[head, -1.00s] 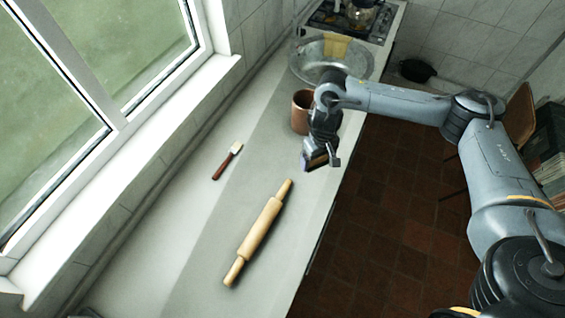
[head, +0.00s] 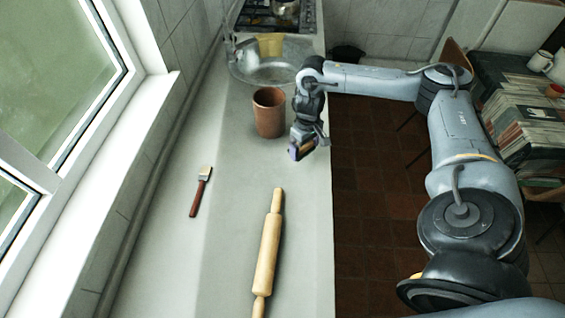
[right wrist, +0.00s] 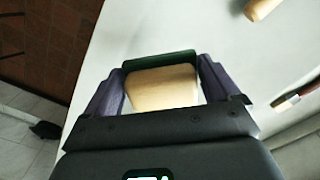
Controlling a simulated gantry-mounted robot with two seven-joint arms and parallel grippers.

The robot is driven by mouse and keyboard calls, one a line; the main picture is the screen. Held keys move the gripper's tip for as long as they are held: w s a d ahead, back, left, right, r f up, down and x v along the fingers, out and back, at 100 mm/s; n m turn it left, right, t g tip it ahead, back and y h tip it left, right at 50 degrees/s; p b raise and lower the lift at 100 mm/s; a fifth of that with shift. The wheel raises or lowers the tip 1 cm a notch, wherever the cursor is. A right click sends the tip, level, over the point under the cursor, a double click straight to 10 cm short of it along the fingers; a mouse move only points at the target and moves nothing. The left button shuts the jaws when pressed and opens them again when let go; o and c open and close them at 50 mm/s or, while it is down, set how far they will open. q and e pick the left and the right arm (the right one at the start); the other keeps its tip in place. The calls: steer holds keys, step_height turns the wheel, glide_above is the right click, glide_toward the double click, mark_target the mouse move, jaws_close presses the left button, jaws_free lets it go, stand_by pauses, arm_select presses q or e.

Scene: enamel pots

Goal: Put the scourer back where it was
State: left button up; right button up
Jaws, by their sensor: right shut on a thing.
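My right gripper (head: 303,149) is shut on the scourer and holds it near the counter's right edge, to the right of and nearer than the brown pot. In the right wrist view the scourer (right wrist: 162,88) is a tan block with a dark green far side, gripped between the two purple-grey fingers. In the head view only a small part of it shows. It appears held above the counter (head: 232,215); its exact height cannot be told. My left gripper is out of view.
A brown pot (head: 269,114) stands beside the gripper. A rolling pin (head: 267,255) and a red-handled brush (head: 201,190) lie on the counter. The sink (head: 255,75) with a yellowish thing (head: 270,45) at it and a hob (head: 275,15) are farther back. Free counter lies between brush and rolling pin.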

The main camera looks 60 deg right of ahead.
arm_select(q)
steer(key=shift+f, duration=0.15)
arm_select(e)
glide_above(284, 168)
step_height(284, 168, down, 4)
arm_select(q)
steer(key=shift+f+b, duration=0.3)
steer(key=shift+b, duration=0.15)
arm_select(e)
steer(key=shift+f, duration=2.05)
steer(key=shift+d+f, duration=0.1)
steer(key=o, duration=0.7)
steer(key=shift+c, duration=0.2)
